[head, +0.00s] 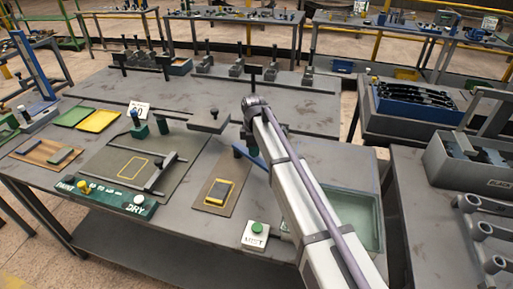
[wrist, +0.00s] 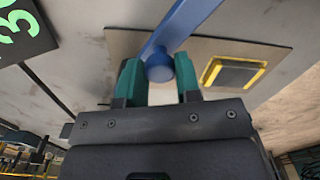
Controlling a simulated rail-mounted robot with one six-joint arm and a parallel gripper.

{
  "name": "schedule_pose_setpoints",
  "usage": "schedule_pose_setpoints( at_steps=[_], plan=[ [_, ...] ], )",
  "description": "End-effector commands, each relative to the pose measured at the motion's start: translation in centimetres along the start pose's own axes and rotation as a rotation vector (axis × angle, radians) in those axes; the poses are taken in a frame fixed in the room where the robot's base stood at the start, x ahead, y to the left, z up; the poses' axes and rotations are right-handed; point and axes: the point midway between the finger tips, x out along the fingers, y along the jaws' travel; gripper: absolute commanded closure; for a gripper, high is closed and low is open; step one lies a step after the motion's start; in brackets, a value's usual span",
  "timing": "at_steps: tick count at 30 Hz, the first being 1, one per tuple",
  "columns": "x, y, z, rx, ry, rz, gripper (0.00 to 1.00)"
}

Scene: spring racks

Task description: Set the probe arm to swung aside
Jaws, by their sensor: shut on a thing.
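A blue bar with a round knob, which I take to be the probe arm (wrist: 187,17), runs up and right in the wrist view. Its knob (wrist: 159,66) sits between the green fingers of my gripper (wrist: 157,74), which is shut on it. In the head view part of the blue bar (head: 257,160) shows beside my arm, to the right of a brown mat (head: 211,206). My arm hides the grip in the head view.
A grey plate with a bar frame (head: 165,172) and a green DRY panel (head: 105,196) lie to the left. A white box with a green button (head: 257,231) stands at the front, near a glassy basin (head: 357,205). A grey flat block (head: 208,122) is close behind.

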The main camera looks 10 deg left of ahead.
Motion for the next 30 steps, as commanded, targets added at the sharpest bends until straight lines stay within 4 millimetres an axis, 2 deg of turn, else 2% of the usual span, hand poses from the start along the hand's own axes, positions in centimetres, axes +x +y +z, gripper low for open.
schedule_pose_setpoints(
  at_steps=[3,4,11,20,23,30],
  plan=[
    [0.0,0.2,0.0,0.0,0.0,0.003,1.0],
    [0.0,0.2,0.0,0.0,0.0,0.003,0.66],
    [0.0,0.1,0.0,0.001,0.0,0.002,0.44],
    [-0.6,0.1,0.0,0.001,0.0,0.002,0.44],
    [-2.0,0.1,0.0,0.001,0.0,0.001,0.44],
    [-7.9,0.1,0.0,0.001,0.0,0.002,0.44]
  ],
)
